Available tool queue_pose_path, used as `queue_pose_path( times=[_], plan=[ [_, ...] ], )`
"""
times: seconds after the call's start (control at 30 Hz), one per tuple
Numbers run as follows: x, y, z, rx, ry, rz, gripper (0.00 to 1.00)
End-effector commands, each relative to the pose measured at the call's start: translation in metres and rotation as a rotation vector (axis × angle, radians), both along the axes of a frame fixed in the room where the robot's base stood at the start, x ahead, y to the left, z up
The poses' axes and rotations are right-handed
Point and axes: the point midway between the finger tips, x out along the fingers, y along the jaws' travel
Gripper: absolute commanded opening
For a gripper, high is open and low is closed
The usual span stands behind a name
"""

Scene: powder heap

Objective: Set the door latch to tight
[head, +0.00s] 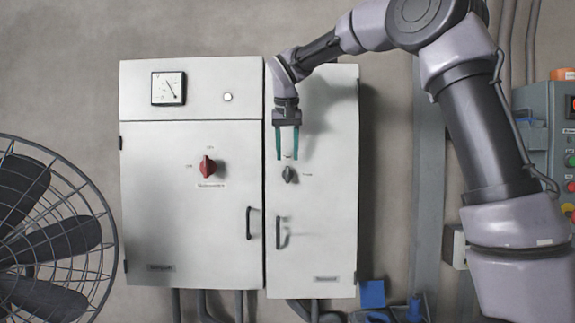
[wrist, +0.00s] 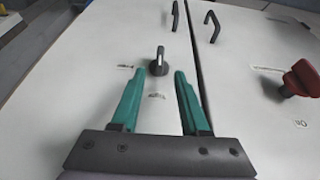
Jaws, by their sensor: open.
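The door latch is a small dark grey turn knob (head: 290,174) on the narrow right-hand cabinet door (head: 325,215). Its grip looks roughly upright in the head view. In the wrist view the knob (wrist: 158,63) stands just beyond the fingertips, between their lines. Two small labels sit by it, one above and one to its right in the head view; their words are too small to read surely. My gripper (head: 287,158), with two teal fingers, is open and empty just above the knob. In the wrist view the gripper (wrist: 156,76) shows the fingers on either side, apart from the knob.
The wider left door (head: 190,235) carries a red rotary switch (head: 207,167), with a gauge (head: 169,88) above. Black handles (head: 250,223) and (head: 281,232) stick out below the knob. A fan (head: 50,240) stands at left, a button box (head: 550,140) at right.

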Motion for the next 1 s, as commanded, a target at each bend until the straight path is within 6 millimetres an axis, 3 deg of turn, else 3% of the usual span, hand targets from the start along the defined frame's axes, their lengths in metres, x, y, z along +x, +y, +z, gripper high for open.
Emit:
queue_pose_path(
  times=[0.1,0.33,0.87,1.0],
  plan=[
    [-0.009,0.001,0.024,0.001,-0.003,0.000,0.45],
    [-0.021,0.002,0.051,0.000,-0.001,0.000,0.45],
    [-0.023,0.002,0.055,0.000,0.001,0.000,0.45],
    [-0.028,-0.008,0.056,0.004,-0.002,-0.003,0.45]
  ],
)
